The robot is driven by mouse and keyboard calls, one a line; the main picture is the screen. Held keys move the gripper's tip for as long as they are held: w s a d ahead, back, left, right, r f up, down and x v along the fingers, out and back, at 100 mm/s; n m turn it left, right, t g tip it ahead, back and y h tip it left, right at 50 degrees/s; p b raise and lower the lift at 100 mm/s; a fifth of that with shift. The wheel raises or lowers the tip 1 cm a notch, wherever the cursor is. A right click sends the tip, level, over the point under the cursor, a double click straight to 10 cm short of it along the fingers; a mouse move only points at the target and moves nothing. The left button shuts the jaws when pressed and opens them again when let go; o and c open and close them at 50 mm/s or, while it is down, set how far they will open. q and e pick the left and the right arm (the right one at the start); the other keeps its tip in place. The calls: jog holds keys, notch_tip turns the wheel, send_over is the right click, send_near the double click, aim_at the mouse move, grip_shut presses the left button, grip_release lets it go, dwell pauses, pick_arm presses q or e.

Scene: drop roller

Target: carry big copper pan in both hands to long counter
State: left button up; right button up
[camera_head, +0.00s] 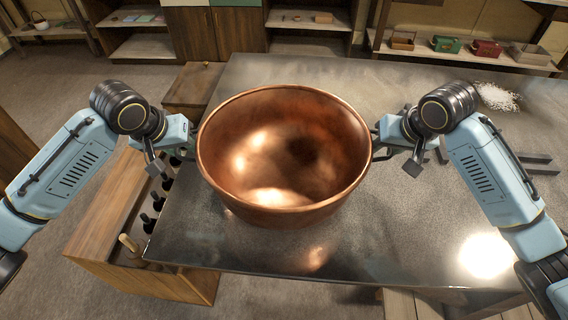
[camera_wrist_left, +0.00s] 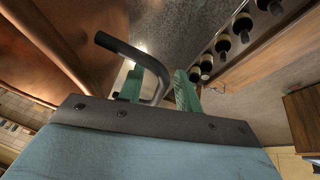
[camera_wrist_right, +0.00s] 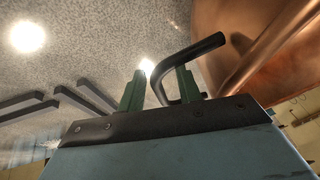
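The big copper pan (camera_head: 285,150) is upright and empty over the left part of the long counter (camera_head: 400,240); its underside is hidden, so I cannot tell whether it touches the top. My left gripper (camera_head: 180,150) is at the pan's left handle; the left wrist view shows its green fingers (camera_wrist_left: 158,88) apart, with the dark bent handle (camera_wrist_left: 160,75) between them. My right gripper (camera_head: 385,143) is at the right handle; the right wrist view shows its fingers (camera_wrist_right: 160,88) apart around the dark handle (camera_wrist_right: 195,50).
A wooden rack with dark bottles (camera_head: 150,222) stands against the counter's left side. White grains (camera_head: 497,97) and grey bars (camera_head: 538,160) lie on the counter's right part. Shelves with small boxes (camera_head: 445,44) stand at the back. The counter's front right is clear.

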pick_arm(q)
jog(key=shift+f, duration=0.15)
pick_arm(e)
jog(key=shift+f, duration=0.2)
pick_arm(q)
grip_shut()
pick_arm(e)
grip_shut()
jog(key=shift+r, duration=0.1)
dwell(0.8)
pick_arm(q)
jog(key=shift+w+r, duration=0.2)
jog(key=shift+r, duration=0.05)
pick_arm(e)
jog(key=shift+w+r, duration=0.2)
